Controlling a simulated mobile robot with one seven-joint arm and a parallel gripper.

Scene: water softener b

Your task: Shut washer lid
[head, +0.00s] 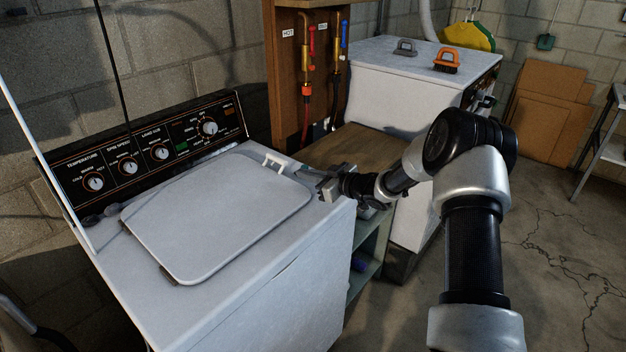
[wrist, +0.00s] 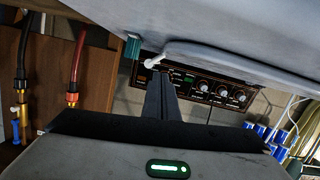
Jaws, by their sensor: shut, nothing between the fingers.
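The white washer (head: 275,265) stands at the left in the head view. Its lid (head: 215,213) is a pale panel with rounded corners, lying flat or nearly flat over the washer top; I cannot tell if a thin gap is left under it. In the wrist view the lid (wrist: 225,62) shows as a thin slab along the washer's top. My gripper (head: 312,174) is at the right edge of the washer top, close beside the lid's right end. Its fingers (wrist: 162,92) are shut and empty. Whether they touch the lid is unclear.
A small white bracket (head: 276,160) sits by the lid's back right corner. The control panel (head: 150,145) with knobs rises behind. A wooden-topped shelf unit (head: 352,150) and a second white machine (head: 400,85) with two brushes stand to the right. Cracked floor (head: 565,265) is open at right.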

